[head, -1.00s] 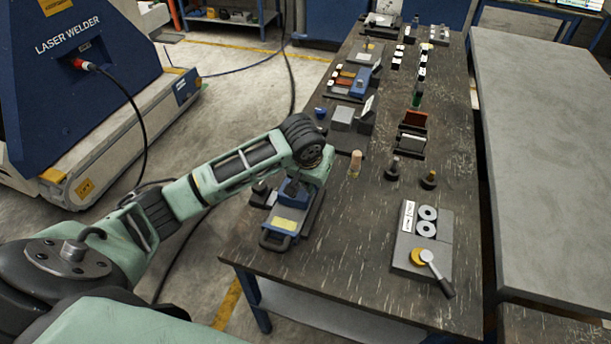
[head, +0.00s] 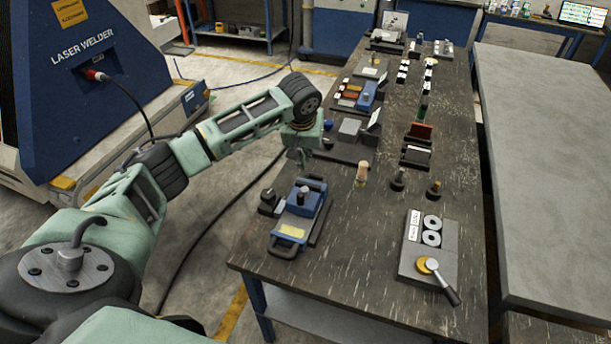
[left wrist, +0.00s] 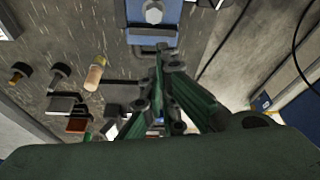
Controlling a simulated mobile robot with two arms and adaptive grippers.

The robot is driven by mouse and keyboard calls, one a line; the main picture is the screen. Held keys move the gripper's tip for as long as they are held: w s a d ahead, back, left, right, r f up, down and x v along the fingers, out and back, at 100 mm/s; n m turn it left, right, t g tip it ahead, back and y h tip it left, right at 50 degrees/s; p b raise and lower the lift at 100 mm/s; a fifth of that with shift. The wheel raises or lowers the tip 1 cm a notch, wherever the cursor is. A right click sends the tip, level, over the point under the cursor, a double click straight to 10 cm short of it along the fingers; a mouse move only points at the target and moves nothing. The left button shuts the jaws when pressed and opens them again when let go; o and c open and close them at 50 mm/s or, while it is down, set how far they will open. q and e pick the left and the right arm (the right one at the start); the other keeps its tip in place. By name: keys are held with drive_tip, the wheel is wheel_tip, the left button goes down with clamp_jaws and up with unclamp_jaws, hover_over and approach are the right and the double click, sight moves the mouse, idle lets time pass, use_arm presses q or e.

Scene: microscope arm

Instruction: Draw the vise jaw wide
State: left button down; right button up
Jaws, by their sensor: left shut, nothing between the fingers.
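A blue block with a dark knob, a yellow label and a bar handle at its near end looks like the vise (head: 293,226). It sits at the table's near left edge on a dark base. In the left wrist view its blue top (left wrist: 140,12) and a bar handle show at the upper edge. My left gripper (head: 301,161) is shut and empty, just beyond the vise's far end and apart from the knob. In the left wrist view its fingertips (left wrist: 160,55) meet close to the bar; whether they touch it I cannot tell. My right gripper is out of view.
A small dark knobbed part (head: 268,203) stands left of the vise. A wooden-topped peg (head: 361,174) and two dark knobs stand to the right. A grey plate with rings and a lever (head: 428,250) lies near right. Bare tabletop (head: 350,235) lies between.

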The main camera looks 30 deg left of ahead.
sight(303, 198)
use_arm(q)
drive_tip(key=p+x, duration=0.1)
drive_tip(key=x, duration=0.5)
drive_tip(key=shift+w+f, duration=0.15)
drive_tip(key=shift+f, duration=0.1)
drive_tip(key=shift+a+f+p, duration=0.1)
drive_tip(key=shift+f+p, duration=0.2)
drive_tip(key=shift+f, duration=0.05)
drive_tip(key=s+p, duration=0.1)
drive_tip(key=s+d+p, duration=0.1)
drive_tip(key=shift+s+d+r, duration=0.1)
drive_tip(key=shift+s, duration=0.2)
drive_tip(key=shift+s+d, duration=0.25)
drive_tip(key=shift+s, duration=0.2)
drive_tip(key=shift+w, duration=0.15)
